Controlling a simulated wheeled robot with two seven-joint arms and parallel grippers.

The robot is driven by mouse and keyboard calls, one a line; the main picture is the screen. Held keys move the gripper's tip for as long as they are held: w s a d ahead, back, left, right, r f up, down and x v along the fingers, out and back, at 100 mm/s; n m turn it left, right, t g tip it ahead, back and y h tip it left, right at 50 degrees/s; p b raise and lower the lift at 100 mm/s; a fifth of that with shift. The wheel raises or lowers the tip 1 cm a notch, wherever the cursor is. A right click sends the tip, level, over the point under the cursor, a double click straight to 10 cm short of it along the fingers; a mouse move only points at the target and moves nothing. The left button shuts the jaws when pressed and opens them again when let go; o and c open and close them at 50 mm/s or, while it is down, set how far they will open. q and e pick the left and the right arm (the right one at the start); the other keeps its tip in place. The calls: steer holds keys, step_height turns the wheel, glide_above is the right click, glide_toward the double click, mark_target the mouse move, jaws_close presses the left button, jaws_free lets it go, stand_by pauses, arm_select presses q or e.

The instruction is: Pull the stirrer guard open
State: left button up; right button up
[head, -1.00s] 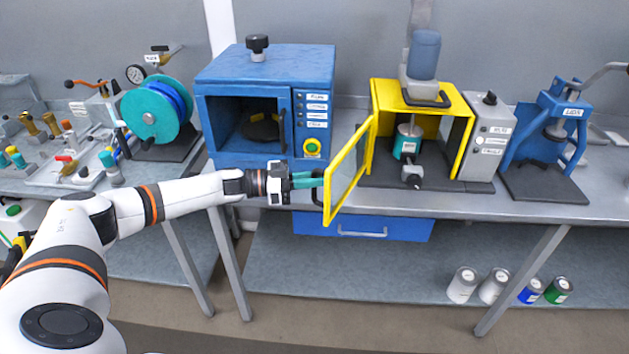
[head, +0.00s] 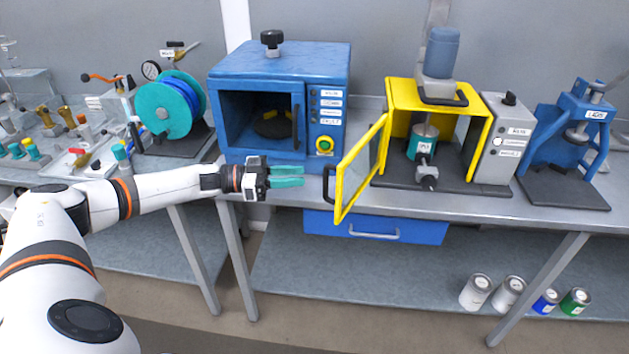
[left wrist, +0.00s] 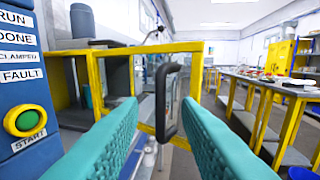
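The yellow-framed stirrer guard (head: 361,172) stands swung wide open on the stirrer station (head: 430,135), its clear panel angled toward me. Its black handle (head: 328,184) is on the guard's free edge; it also shows in the left wrist view (left wrist: 169,100), ahead and between my fingers. My left gripper (head: 303,176) is open and empty, with teal fingers pointing at the handle from the left, a small gap short of it. Inside the station a teal can (head: 422,142) sits under the stirrer shaft. My right gripper is not in view.
A blue oven-like machine (head: 280,62) with a green start button (head: 324,145) stands behind and left of the guard. A blue drawer (head: 375,227) hangs under the bench. A blue press (head: 575,140) stands at the right. The space before the bench is clear.

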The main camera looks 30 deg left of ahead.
arm_select(q)
steer(key=v, duration=0.3)
steer(key=shift+s+a+b, duration=0.25)
steer(key=shift+a+b, duration=0.05)
steer(key=shift+b, duration=0.05)
steer(key=w+d+f+n+t+y, duration=0.15)
steer(key=f+y, duration=0.25)
steer(key=f, duration=0.8)
steer(key=w+d+f+n+t+y, duration=0.1)
steer(key=w+f+n+t+y, duration=0.15)
steer(key=f, duration=0.95)
steer(key=s+d+f+n+g+y, duration=0.1)
steer(key=s+f+g+y, duration=0.2)
steer(key=f, duration=0.5)
steer(key=s+d+f+n+y, duration=0.1)
steer(key=s+f+n+y, duration=0.15)
steer(key=s+f, duration=0.5)
steer(key=s+d+f+g+y, duration=0.1)
steer(key=s+d+f+g, duration=0.2)
steer(key=s+f, duration=0.55)
steer(key=s+d+f+g+y, duration=0.1)
steer(key=s+d+f+g, duration=0.2)
steer(key=s+f, duration=0.55)
steer(key=s+d+f+g, duration=0.2)
steer(key=s+d, duration=0.2)
steer(key=s, duration=0.6)
steer(key=s+d+f+g, duration=0.3)
steer(key=s+d, duration=0.2)
steer(key=s, duration=0.6)
